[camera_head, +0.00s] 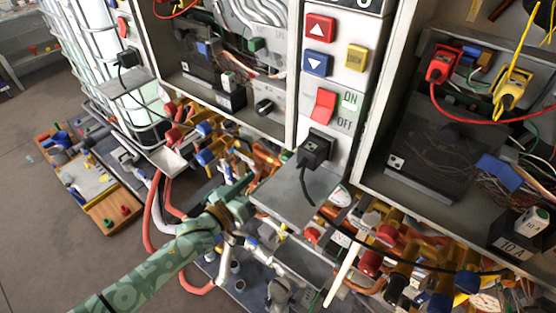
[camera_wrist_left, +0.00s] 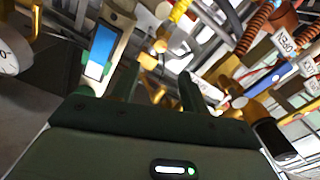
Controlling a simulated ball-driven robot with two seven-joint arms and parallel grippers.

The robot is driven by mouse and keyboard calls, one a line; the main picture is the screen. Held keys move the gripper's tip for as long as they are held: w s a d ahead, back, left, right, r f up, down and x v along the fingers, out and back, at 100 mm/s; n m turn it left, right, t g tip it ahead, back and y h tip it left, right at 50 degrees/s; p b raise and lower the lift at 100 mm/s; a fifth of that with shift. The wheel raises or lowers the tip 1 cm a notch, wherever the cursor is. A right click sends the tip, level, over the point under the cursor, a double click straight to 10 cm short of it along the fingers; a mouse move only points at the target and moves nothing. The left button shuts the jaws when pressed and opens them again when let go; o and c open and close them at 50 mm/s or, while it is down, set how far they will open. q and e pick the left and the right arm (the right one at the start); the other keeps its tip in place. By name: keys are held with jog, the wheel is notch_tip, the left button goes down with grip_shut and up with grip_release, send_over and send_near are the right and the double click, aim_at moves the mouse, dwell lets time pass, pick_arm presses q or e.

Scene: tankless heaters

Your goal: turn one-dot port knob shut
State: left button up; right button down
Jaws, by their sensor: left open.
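I cannot make out a one-dot mark, so I cannot tell which knob is the one-dot port knob. Several red and blue knobs sit on the brass pipework under the heaters, among them a blue knob (camera_head: 205,157) and a red knob (camera_head: 370,263). My left gripper (camera_wrist_left: 158,88) is open in the left wrist view, with no object clearly between its fingers. In the head view my left arm reaches in from the lower left to the pipes below the middle grey shelf, where its fingertips are hard to make out. My right gripper is not in view.
The grey shelf (camera_head: 290,195) with a black plug (camera_head: 316,148) juts out close to my left wrist. Red hoses (camera_head: 150,215) and dense pipes crowd the arm. In the left wrist view a blue panel (camera_wrist_left: 100,50) is near the left finger. Open floor (camera_head: 50,240) lies at left.

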pick_arm(q)
jog(key=b+x, duration=0.1)
jog(key=x, duration=0.8)
jog(key=shift+w+d, duration=0.2)
jog(key=shift+w, duration=0.1)
jog(key=shift+c, duration=0.4)
grip_shut()
